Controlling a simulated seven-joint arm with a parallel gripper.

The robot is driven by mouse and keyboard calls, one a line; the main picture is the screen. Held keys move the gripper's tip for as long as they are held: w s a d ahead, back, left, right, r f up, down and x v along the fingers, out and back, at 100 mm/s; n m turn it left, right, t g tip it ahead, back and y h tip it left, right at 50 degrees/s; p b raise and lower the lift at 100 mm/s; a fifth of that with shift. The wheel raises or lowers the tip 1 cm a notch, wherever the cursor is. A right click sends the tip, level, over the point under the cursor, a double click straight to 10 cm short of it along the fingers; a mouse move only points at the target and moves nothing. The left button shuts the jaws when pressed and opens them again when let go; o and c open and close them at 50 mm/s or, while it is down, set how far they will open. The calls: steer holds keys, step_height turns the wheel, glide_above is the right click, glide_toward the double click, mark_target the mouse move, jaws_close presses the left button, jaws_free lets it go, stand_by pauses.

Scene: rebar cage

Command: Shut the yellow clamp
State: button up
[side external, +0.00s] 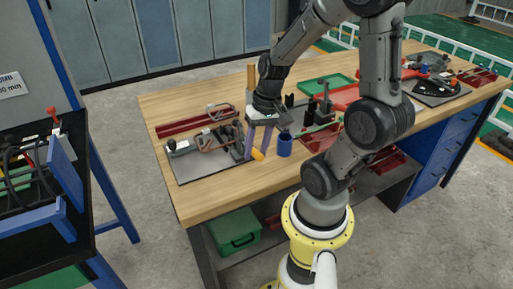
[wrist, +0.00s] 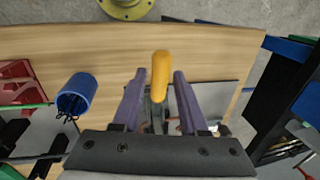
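The yellow clamp shows mainly by its yellow handle (side external: 257,155), at the right edge of a grey plate (side external: 205,173) on the workbench. In the wrist view the yellow handle (wrist: 160,72) points up the picture, with a grey metal part below it. My gripper (side external: 259,158) is down at the handle with its two purple fingers apart. In the wrist view my gripper (wrist: 160,74) has one finger on each side of the handle, with a visible gap on both sides. The rest of the clamp is mostly hidden by the gripper, so its jaw cannot be seen.
A blue cup (side external: 285,145) stands close right of my gripper; it also shows in the wrist view (wrist: 76,95). Other clamps and tools (side external: 212,139) lie on the plate to the left. A green tray (side external: 327,84) and red bins are farther right. The bench's front-left strip is bare.

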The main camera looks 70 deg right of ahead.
jaws_close()
stand_by(1.1)
